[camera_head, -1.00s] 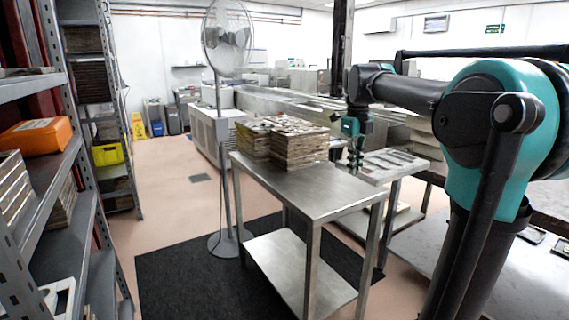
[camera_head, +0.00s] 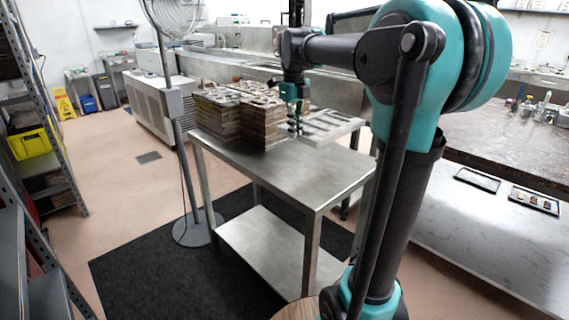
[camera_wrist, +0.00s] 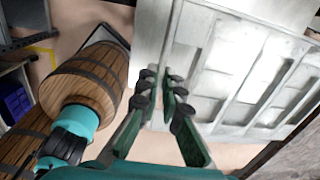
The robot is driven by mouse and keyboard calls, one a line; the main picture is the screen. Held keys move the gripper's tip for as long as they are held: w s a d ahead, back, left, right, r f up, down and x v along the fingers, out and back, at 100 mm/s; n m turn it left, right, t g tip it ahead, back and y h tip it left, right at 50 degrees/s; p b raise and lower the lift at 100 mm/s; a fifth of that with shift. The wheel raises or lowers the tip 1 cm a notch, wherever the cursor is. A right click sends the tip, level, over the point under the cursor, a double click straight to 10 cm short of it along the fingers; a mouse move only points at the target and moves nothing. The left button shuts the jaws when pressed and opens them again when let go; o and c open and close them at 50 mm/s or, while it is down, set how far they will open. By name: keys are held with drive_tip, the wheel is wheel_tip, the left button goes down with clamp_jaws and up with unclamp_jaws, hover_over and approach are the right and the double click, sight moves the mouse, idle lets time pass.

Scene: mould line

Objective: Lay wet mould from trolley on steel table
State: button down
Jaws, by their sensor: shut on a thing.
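My gripper (camera_head: 296,122) is shut on the near left edge of a pale grey mould (camera_head: 328,127) with rectangular pockets. In the wrist view the mould (camera_wrist: 262,70) fills the right side, and my fingers (camera_wrist: 160,90) meet at its left edge. In the head view the mould is level, beyond the back right of a steel table (camera_head: 300,178) with a lower shelf. Whether it touches a surface beneath is hidden. Brown mould stacks (camera_head: 240,117) stand on the table's back left. I cannot make out a separate trolley.
A fan on a stand (camera_head: 177,130) rises left of the table. A shelving rack (camera_head: 40,110) with a yellow bin (camera_head: 30,150) lines the left. At right is a low pale surface (camera_head: 475,225) with small black trays. The steel table's front half is bare.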

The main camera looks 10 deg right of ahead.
wheel_tip(320, 180, down, 17)
drive_tip(key=shift+r, duration=0.1)
idle(0.3)
drive_tip(key=c, duration=2.2)
unclamp_jaws()
drive_tip(key=o, duration=0.5)
drive_tip(key=r, duration=1.2)
drive_tip(key=shift+s+a, duration=0.2)
drive_tip(key=shift+a, duration=0.05)
